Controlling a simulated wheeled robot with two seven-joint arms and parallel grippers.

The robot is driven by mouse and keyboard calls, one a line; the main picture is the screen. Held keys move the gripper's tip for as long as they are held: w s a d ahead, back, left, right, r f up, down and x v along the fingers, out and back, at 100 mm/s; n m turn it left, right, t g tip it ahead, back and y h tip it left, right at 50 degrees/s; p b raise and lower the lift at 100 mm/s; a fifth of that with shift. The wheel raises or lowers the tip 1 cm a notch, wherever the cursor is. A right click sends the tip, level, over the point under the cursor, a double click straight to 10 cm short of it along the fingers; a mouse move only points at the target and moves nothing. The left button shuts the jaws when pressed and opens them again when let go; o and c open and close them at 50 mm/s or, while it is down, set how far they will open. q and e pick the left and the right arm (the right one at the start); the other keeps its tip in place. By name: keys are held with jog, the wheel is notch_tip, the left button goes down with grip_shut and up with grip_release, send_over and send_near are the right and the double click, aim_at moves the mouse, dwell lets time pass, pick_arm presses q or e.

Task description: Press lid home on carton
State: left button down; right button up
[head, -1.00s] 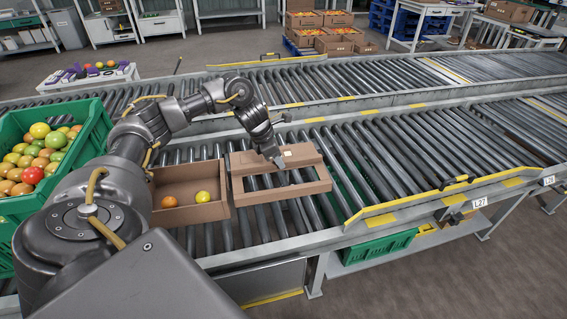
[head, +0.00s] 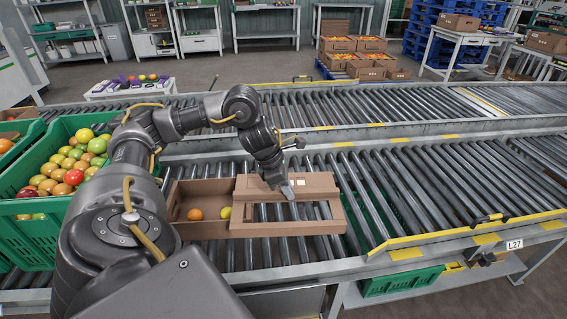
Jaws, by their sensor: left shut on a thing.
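A brown open carton (head: 203,230) stands on the rollers with an orange tomato (head: 195,214) and a yellow tomato (head: 225,213) inside. The brown lid (head: 322,228), a frame with a broad solid back panel and an opening, is to its right. The lid's left edge overlaps the carton's right end in the picture and partly hides the yellow tomato. Rollers show through the lid's opening. My left gripper (head: 288,191) is shut on the lid near its back panel. Whether the lid touches the carton is hard to tell. My right gripper is not in view.
The rollers (head: 430,185) to the right are clear, bounded by a yellow-edged guide rail (head: 465,231). A green crate (head: 400,281) sits below the conveyor.

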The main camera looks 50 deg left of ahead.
aim_at(330, 223)
pick_arm(q)
jog(key=d+r+m+g, duration=0.1)
jog(key=d+m, duration=0.1)
jog(key=d, duration=0.2)
jog(key=w+d+r+m+h, duration=0.1)
jog(key=d+m, duration=0.2)
jog(key=d, duration=0.2)
jog(key=d+m+g, duration=0.1)
jog(key=d+m, duration=0.2)
jog(key=d, duration=0.2)
jog(key=shift+w+d+r+g+h, duration=0.2)
jog(key=shift+w+r+g+h, duration=0.1)
jog(key=shift+w+r, duration=0.1)
jog(key=s+d+r+m+g, duration=0.2)
jog(key=d+r+m+g, duration=0.1)
jog(key=d+r+m, duration=0.2)
jog(key=shift+s+d+r+m+g+y, duration=0.35)
jog(key=shift+d+m, duration=0.6)
jog(key=shift+m, duration=1.45)
